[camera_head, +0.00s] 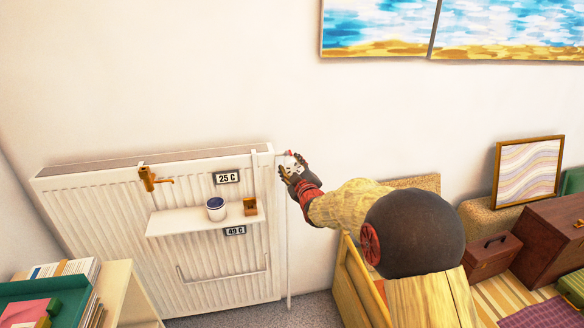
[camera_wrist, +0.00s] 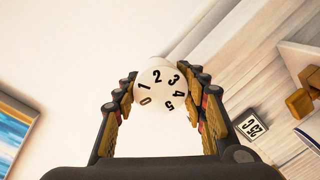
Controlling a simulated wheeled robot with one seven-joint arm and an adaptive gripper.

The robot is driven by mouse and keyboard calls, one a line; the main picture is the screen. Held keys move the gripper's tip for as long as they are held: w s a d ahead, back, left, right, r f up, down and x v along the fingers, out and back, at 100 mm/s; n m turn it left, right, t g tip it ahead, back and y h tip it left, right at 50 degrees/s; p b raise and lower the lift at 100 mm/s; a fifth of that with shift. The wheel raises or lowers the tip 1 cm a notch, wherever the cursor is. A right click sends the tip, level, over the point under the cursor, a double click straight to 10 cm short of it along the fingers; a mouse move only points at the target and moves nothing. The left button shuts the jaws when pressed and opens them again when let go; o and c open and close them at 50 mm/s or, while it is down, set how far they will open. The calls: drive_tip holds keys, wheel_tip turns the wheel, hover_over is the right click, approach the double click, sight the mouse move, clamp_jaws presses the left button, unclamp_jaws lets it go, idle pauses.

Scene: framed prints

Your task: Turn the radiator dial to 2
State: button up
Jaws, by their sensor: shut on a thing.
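The radiator dial (camera_wrist: 158,92) is a round white knob with black numbers from 0 to 5 on its face. In the wrist view it sits between the two fingers of my gripper (camera_wrist: 164,103), which touch it on both sides. The 2 is at the top of the face, with 1 and 0 to its left and 3, 4 and 5 to its right. No pointer mark is clear to me. In the head view, my gripper (camera_head: 294,171) is at the upper right corner of the white radiator (camera_head: 180,262) and largely covers the dial.
Labels read 25 C (camera_head: 227,177) and 49 C (camera_head: 235,230). A brown tap-like fitting (camera_head: 149,179) is at left. Cases (camera_head: 495,258) and a framed print (camera_head: 528,171) stand right.

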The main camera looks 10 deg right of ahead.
drive_tip(key=shift+a, duration=0.1)
drive_tip(key=o, duration=1.2)
drive_tip(key=shift+s, duration=0.1)
drive_tip(key=s, duration=1.1)
drive_tip(key=shift+s+d+r, duration=0.35)
drive_tip(key=shift+r, duration=0.05)
